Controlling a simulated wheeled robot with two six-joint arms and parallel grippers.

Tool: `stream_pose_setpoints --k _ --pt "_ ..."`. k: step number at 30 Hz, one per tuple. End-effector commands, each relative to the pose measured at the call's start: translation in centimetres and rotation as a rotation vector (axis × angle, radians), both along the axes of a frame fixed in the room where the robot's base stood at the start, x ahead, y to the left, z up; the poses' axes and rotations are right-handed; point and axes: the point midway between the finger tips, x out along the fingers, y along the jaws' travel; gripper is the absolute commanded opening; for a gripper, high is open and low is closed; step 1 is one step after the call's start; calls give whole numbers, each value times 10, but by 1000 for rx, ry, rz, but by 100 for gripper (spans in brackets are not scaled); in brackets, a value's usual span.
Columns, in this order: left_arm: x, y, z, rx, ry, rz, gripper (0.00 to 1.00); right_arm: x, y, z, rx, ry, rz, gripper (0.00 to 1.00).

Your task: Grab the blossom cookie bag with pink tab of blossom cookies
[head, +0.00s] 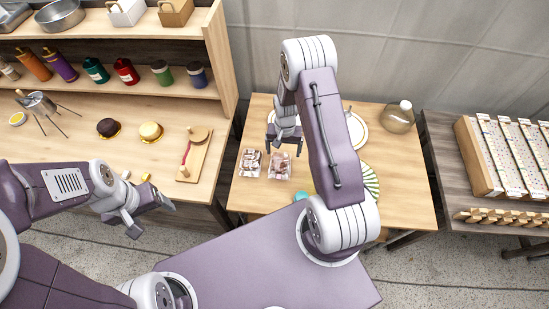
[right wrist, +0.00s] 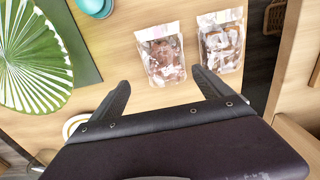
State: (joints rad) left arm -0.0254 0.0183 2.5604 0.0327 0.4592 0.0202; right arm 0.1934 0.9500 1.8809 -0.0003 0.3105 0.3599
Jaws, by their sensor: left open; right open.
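Two clear cookie bags lie side by side on the middle wooden table. The bag with pinkish cookies (head: 279,166) is the right one in the head view and the left one in the right wrist view (right wrist: 162,55). The bag with browner cookies (head: 250,163) is beside it, also in the right wrist view (right wrist: 221,42). My left gripper (head: 153,219) is open and empty, near the left counter's front edge.
A green-and-white striped leaf-like plate (right wrist: 33,58), a teal cup (right wrist: 92,5) and a glass jar (head: 398,117) are on the same table. The left counter (head: 75,160) holds cakes and a board; the right table (head: 445,150) carries a wooden rack (head: 478,165).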

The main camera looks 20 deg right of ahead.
Motion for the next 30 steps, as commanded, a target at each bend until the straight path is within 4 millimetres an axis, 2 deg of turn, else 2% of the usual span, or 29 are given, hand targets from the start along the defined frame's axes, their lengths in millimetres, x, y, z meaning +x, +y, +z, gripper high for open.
stream_pose_setpoints --k 6,13,18,21,28,29,30 --pt "0 0 5 0 0 0 74 0 1 -32 1 3 3 89" --pt "0 0 9 0 0 0 74 1 1 -45 1 3 3 89" --pt "0 0 16 0 0 0 74 3 2 -76 1 3 3 89" --pt "0 0 17 0 0 0 74 4 2 -87 1 1 3 89" --pt "0 0 16 0 0 0 74 4 2 -89 0 0 3 89" --pt "0 0 16 0 0 0 74 4 2 -89 0 0 3 84" --pt "0 0 16 0 0 0 74 4 2 -89 0 0 3 72"
